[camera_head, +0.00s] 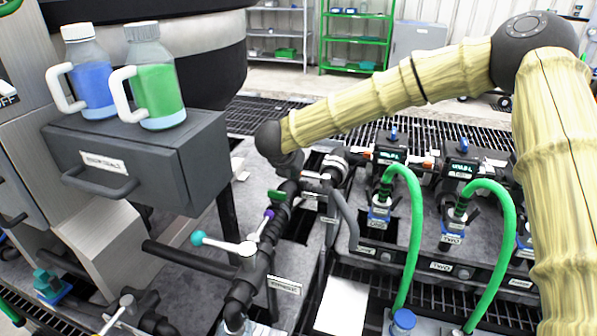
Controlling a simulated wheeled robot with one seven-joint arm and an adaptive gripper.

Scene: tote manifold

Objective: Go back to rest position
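My arm comes in at the right edge, bends at a dark elbow at the top right and reaches left in its pale, ribbed cover. Its dark wrist is near the picture's centre, above the black pipework. My gripper (312,179) is beyond the wrist, low among the pipes and fittings. Its fingers blend with the dark parts there, so I cannot tell whether they are open, shut or touching anything. A black pipe with a green handle (278,195), a purple-tipped lever (269,214) and a teal-tipped lever (199,238) are just left of and below it.
A grey drawer box (190,150) at the left carries a blue-filled jug (93,85) and a green-filled jug (158,90). Green hoses (415,230) arch up at the right beside stations with small displays (391,155). Shelves (357,35) stand far back. Open floor lies behind the grating.

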